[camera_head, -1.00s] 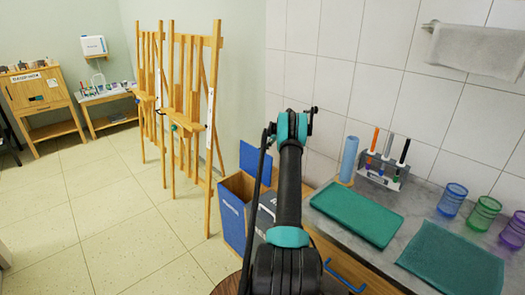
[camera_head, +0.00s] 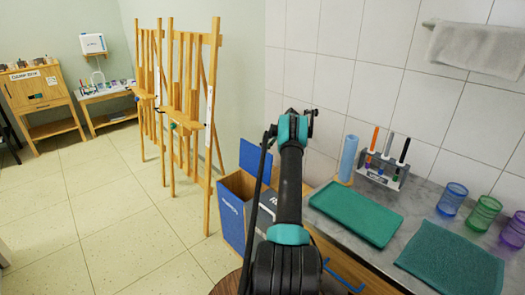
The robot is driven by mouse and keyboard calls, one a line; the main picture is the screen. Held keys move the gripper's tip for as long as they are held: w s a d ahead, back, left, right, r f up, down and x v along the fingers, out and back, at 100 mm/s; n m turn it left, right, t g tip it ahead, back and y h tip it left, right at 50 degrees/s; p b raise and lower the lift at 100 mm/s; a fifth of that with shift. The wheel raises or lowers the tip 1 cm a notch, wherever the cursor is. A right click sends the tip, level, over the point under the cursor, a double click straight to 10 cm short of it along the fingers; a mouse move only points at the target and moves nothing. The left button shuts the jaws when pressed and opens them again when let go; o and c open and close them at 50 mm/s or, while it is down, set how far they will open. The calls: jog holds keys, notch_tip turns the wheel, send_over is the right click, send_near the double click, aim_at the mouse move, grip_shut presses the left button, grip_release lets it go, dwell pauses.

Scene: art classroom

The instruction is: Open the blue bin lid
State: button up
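The blue bin (camera_head: 231,214) stands on the floor left of the counter, behind my arm. A blue panel that looks like its lid (camera_head: 250,156) stands raised at the bin's back edge, and the inside of this section shows. A grey section with white lettering (camera_head: 266,205) adjoins it on the right, and my arm covers part of it. My arm reaches up and away across the bin's right side.
Wooden easels (camera_head: 188,112) stand just left of the bin. The counter (camera_head: 400,206) on the right holds a teal tray (camera_head: 355,213), a marker rack (camera_head: 383,169), a blue roll (camera_head: 348,158) and coloured cups (camera_head: 484,216). The tiled floor at left is clear.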

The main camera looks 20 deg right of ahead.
jog(key=shift+r, duration=0.15)
notch_tip(320, 180, up, 10)
dwell(0.5)
dwell(0.3)
